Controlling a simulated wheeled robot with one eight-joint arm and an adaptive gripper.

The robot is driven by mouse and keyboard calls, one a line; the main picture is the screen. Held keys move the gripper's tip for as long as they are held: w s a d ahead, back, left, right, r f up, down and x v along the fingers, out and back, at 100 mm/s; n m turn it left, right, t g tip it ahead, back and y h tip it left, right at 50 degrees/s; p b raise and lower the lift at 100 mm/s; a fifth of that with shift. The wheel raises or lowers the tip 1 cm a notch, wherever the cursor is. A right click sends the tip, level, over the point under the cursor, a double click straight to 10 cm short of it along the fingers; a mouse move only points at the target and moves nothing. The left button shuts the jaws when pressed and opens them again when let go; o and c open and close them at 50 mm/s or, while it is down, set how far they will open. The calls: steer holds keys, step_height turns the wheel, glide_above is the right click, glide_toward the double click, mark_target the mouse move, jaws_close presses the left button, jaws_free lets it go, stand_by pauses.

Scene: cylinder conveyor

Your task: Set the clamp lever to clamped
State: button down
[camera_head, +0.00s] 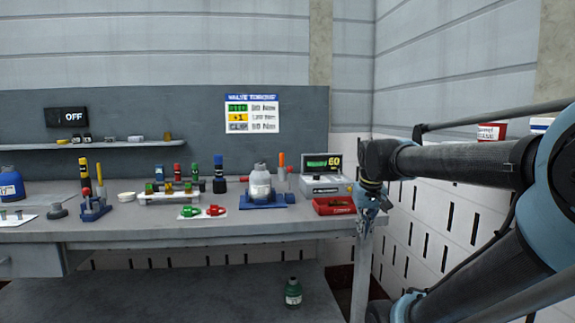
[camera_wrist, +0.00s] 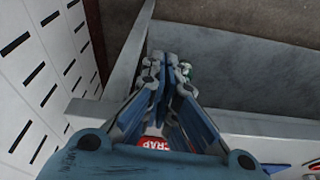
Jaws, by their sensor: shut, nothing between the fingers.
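A grey cylinder (camera_head: 260,182) stands upright on a blue fixture (camera_head: 292,206) at the table's centre right. An upright lever with an orange top (camera_head: 282,159) rises behind it and looks like the clamp lever; its setting cannot be told. My gripper (camera_head: 371,206) is off the table's right end, right of the fixture and apart from it. In the wrist view my gripper (camera_wrist: 168,62) has its fingers together and empty. The lever is not seen in the wrist view.
A red scrap bin (camera_head: 334,206) lies at the table's right end, beside my gripper. A display unit (camera_head: 322,175) reading 60 stands behind it. Red and green valve pieces (camera_head: 215,210) lie left of the fixture. A dark green bottle (camera_head: 293,292) stands lower down.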

steer(key=w+a+r+n, duration=0.1)
steer(key=w+a+r, duration=0.4)
steer(key=w+r, duration=0.25)
steer(key=w+a+r+n, duration=0.1)
steer(key=w+a+r, duration=0.4)
steer(key=w+r, duration=0.25)
steer(key=w+a+r, duration=0.4)
steer(key=w+a, duration=0.3)
steer(key=a, duration=0.1)
steer(key=w+a+r+n+t+y, duration=0.1)
steer(key=w+a+r, duration=0.4)
steer(key=w+a, duration=0.2)
steer(key=shift+w+a+r, duration=0.25)
steer(key=shift+a+r, duration=0.05)
steer(key=shift+a, duration=0.3)
glide_above(290, 180)
steer(key=w+a, duration=0.1)
steer(key=w, duration=0.2)
step_height(290, 180, down, 10)
steer(key=shift+w+a+r, duration=0.15)
steer(key=shift+w+r, duration=0.05)
steer(key=shift+r, duration=0.05)
